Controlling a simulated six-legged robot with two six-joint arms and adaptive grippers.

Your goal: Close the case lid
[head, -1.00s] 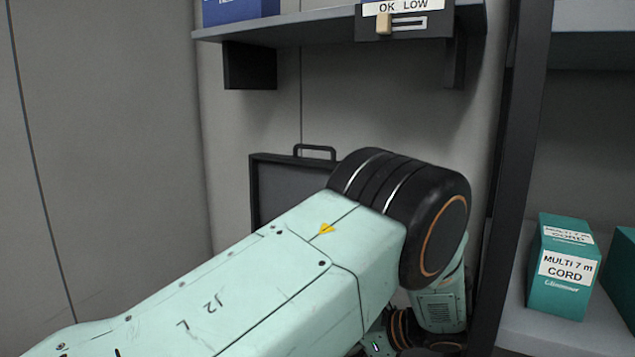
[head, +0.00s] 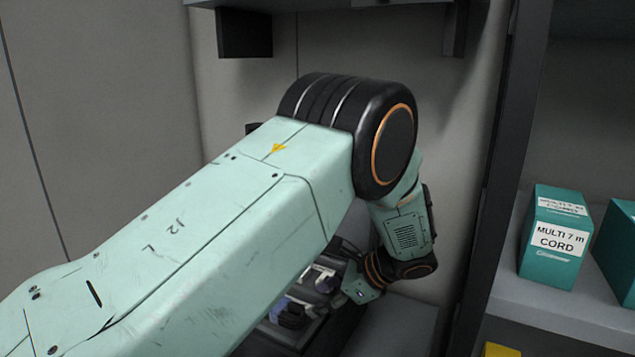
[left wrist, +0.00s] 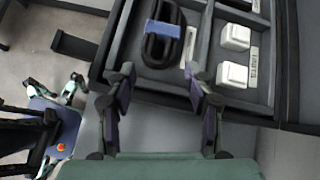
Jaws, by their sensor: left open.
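The open case (head: 345,318) lies low behind my left arm, its tray partly hidden. Its upright dark lid shows only as a small corner (head: 251,128) left of my arm's black joint; the rest is hidden. In the left wrist view the case (left wrist: 185,82) has compartments with a black coil (left wrist: 161,45) with a blue band and white blocks (left wrist: 234,55). My left gripper (left wrist: 160,84) is open and empty, its fingers apart at the case's near edge in that view. In the head view it is low by the case, fingertips unclear. My right gripper is not seen.
A shelf (head: 345,4) with dark brackets hangs above the case. A dark rack post (head: 505,170) stands to the right. Teal cord boxes (head: 555,235) sit on the rack shelf beyond it. The wall at left is bare.

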